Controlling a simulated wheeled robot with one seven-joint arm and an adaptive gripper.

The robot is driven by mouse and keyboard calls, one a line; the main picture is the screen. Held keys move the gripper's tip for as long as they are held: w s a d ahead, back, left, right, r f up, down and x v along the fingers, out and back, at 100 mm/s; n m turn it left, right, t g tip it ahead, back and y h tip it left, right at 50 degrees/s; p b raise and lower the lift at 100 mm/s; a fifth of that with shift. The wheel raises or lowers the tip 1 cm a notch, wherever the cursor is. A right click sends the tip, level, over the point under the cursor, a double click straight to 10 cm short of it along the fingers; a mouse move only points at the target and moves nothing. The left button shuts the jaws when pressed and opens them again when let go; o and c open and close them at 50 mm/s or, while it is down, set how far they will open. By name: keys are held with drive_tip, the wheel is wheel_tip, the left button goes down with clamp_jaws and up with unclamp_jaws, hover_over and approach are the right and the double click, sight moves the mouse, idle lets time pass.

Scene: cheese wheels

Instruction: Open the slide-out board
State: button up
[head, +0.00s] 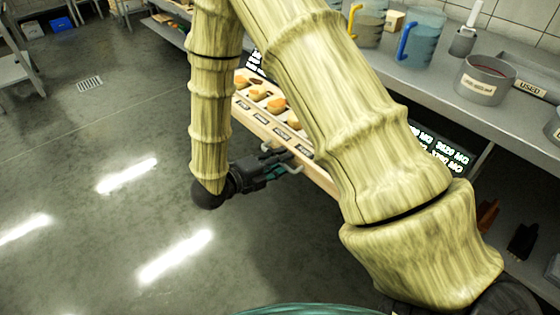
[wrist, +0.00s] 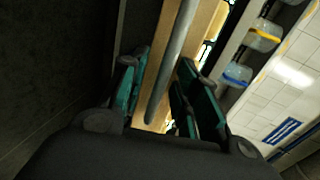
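The slide-out board (head: 318,175) is a pale wooden board below the counter, bearing orange cheese pieces in a row with dark labels. Its visible part sticks out under the counter edge; my arm hides the rest. A grey metal bar handle (head: 295,169) is on its front edge. My gripper (head: 282,164) is at this handle. In the wrist view, my gripper (wrist: 162,66) is open, with the handle bar (wrist: 178,50) running between its two teal-padded fingers. Gaps show on both sides of the bar. The wooden front (wrist: 203,38) is just beyond.
The steel counter (head: 430,92) above holds a blue-handled jug (head: 424,40), a yellow-handled jug (head: 369,24) and a grey pot (head: 483,80). A lit price display (head: 440,146) hangs below its edge. The floor (head: 110,215) to the left is clear.

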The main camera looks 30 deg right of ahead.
drive_tip(key=v, duration=1.2)
idle(0.3)
drive_tip(key=w+d+f+n+t+y, duration=0.1)
drive_tip(key=d+f+n+t+y, duration=0.15)
drive_tip(key=f+n, duration=0.45)
drive_tip(key=d+f+n+t+y, duration=0.1)
drive_tip(key=f+n+t+y, duration=0.15)
drive_tip(key=f+n, duration=0.5)
drive_tip(key=s+f+n+g+y, duration=0.3)
drive_tip(key=s+f+n+y, duration=0.4)
drive_tip(key=s+f+n, duration=0.5)
drive_tip(key=s+a+f+n+g+y, duration=0.1)
drive_tip(key=s+f+n+g+y, duration=0.45)
drive_tip(key=s, duration=0.85)
wheel_tip(320, 180, up, 17)
drive_tip(key=n+t+h+p, duration=0.1)
drive_tip(key=h+p, duration=0.1)
drive_tip(key=p, duration=1.5)
drive_tip(key=shift+a+f+n+p, duration=0.15)
drive_tip(key=shift+f+n+p, duration=0.05)
drive_tip(key=shift+n+p, duration=0.15)
